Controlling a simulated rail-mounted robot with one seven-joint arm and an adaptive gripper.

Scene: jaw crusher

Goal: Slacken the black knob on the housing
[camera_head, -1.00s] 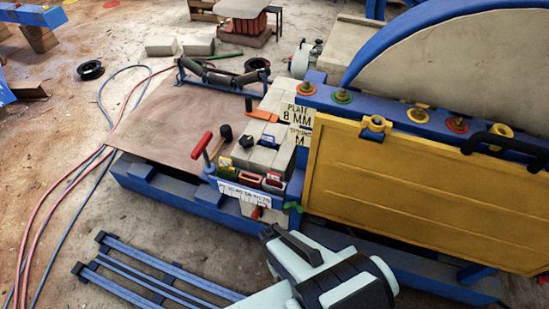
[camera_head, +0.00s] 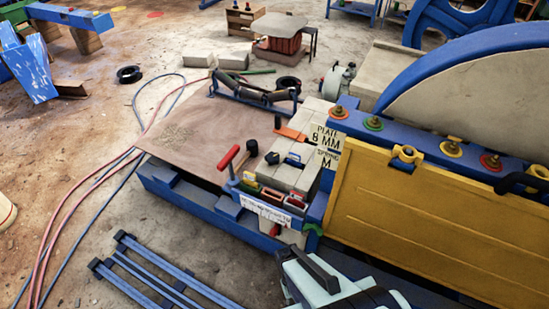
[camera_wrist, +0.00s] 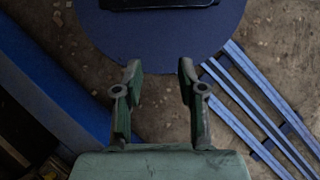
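A small black knob (camera_head: 272,158) sits on top of the pale block housing (camera_head: 312,150) in the head view. A second black round-headed piece (camera_head: 252,148) stands just left of it, beside the red-handled lever. I cannot tell for certain which one is the task's knob. My gripper (camera_wrist: 160,88) shows in the wrist view with its two fingers apart and nothing between them. No knob is visible in the wrist view. In the head view my pale arm is low at the bottom, below the housing, and its fingers are not visible.
A red-handled lever (camera_head: 229,158) and a row of coloured pieces (camera_head: 262,192) crowd the housing's front. A yellow panel (camera_head: 430,220) stands to its right. Blue rails (camera_head: 165,275) lie on the floor at the front left. Red and blue hoses (camera_head: 88,180) run along the left.

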